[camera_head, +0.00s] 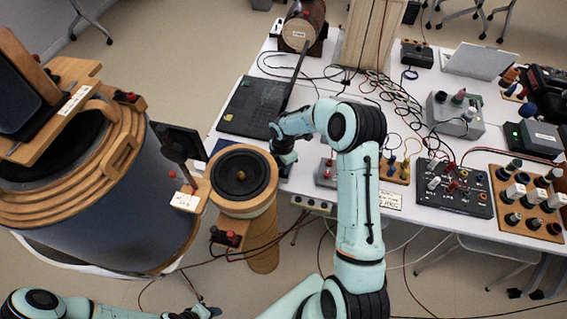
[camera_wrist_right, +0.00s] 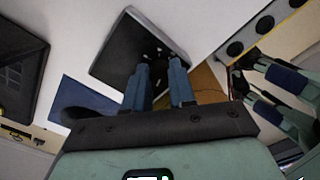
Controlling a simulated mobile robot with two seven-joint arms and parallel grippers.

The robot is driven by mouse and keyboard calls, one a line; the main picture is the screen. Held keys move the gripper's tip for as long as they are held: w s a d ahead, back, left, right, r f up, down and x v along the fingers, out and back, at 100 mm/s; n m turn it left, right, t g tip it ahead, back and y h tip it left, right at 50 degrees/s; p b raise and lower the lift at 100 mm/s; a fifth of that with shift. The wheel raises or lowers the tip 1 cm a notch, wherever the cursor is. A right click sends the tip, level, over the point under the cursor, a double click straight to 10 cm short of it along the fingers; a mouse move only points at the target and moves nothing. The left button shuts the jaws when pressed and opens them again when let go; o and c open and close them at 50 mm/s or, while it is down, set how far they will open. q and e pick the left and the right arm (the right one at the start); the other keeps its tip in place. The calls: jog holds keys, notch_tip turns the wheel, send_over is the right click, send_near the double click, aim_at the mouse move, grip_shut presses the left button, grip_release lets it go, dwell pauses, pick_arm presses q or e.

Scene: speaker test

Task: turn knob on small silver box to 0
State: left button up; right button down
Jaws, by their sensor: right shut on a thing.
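A small silver-grey box (camera_head: 326,173) with red parts on top lies near the table's front edge, right of my right gripper in the head view. My right gripper (camera_head: 284,157) points down at the table there, its fingertips mostly hidden by the wrist. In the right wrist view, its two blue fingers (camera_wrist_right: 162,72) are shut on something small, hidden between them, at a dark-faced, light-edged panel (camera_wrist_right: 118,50). I cannot tell whether this panel is the same box. The knob's setting is not readable. My left gripper (camera_head: 198,312) is at the bottom edge, only partly seen.
A round loudspeaker (camera_head: 241,174) in a wooden housing stands left of my right gripper. A larger grey box (camera_head: 455,114) with knobs, a black control box (camera_head: 452,188) and many cables crowd the table's right side.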

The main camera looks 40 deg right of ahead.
pick_arm(q)
jog(key=shift+w+r+p, duration=0.55)
jog(key=shift+w+r, duration=0.3)
jog(key=shift+w, duration=0.2)
pick_arm(e)
jog(key=n, duration=0.4)
jog(key=shift+w+r+n, duration=0.1)
jog(key=shift+w+n, duration=0.05)
jog(key=shift+n, duration=0.15)
jog(key=c, duration=0.9)
grip_release()
jog(key=shift+c, duration=0.2)
jog(key=shift+a, duration=0.15)
